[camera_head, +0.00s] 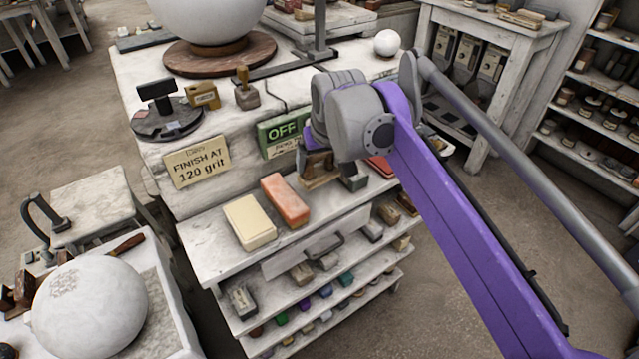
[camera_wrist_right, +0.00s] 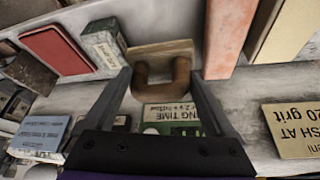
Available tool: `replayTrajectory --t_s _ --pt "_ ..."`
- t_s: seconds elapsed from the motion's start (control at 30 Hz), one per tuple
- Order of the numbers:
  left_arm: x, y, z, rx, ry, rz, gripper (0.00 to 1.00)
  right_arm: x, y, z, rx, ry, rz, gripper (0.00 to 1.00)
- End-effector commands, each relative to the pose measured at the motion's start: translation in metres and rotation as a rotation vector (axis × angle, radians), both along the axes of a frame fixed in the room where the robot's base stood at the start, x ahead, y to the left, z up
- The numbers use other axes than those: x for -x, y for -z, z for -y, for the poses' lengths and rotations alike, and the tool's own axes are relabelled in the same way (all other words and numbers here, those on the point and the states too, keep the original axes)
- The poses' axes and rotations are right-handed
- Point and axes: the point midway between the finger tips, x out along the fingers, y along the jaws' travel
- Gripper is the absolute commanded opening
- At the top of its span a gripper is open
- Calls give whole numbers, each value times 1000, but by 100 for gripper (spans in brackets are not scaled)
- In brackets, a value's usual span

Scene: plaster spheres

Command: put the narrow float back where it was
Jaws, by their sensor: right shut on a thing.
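The narrow float, a wooden plate (camera_wrist_right: 160,50) with a brown U-shaped handle (camera_wrist_right: 160,78), is between the fingers of my right gripper (camera_wrist_right: 162,82) in the right wrist view. The gripper is shut on its handle. In the head view the float (camera_head: 318,176) shows below my right wrist, over the upper shelf ledge (camera_head: 210,262); the arm hides much of the gripper. I cannot tell whether the plate touches the ledge. My left gripper is out of view.
An orange block (camera_head: 285,200) and a cream block (camera_head: 249,222) lie left of the float. A small grey-green box (camera_head: 355,183) and a red flat item (camera_head: 380,166) lie to its right.

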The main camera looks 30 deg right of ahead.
Motion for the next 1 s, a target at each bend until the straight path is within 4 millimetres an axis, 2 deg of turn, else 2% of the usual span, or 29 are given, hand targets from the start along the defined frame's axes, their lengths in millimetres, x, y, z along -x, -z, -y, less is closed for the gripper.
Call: replayTrajectory --t_s 0.23,0.4,0.7,0.73,0.8,1.0 --pt "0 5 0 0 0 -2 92 0 22 0 0 0 0 0" --pt "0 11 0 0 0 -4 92 0 46 0 0 0 0 0" --pt "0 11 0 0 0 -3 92 0 49 0 0 0 0 0" --pt "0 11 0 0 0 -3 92 0 49 0 0 0 0 91" --pt "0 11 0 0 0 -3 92 0 49 0 0 0 0 100" --pt "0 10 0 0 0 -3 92 0 49 0 0 0 0 100"
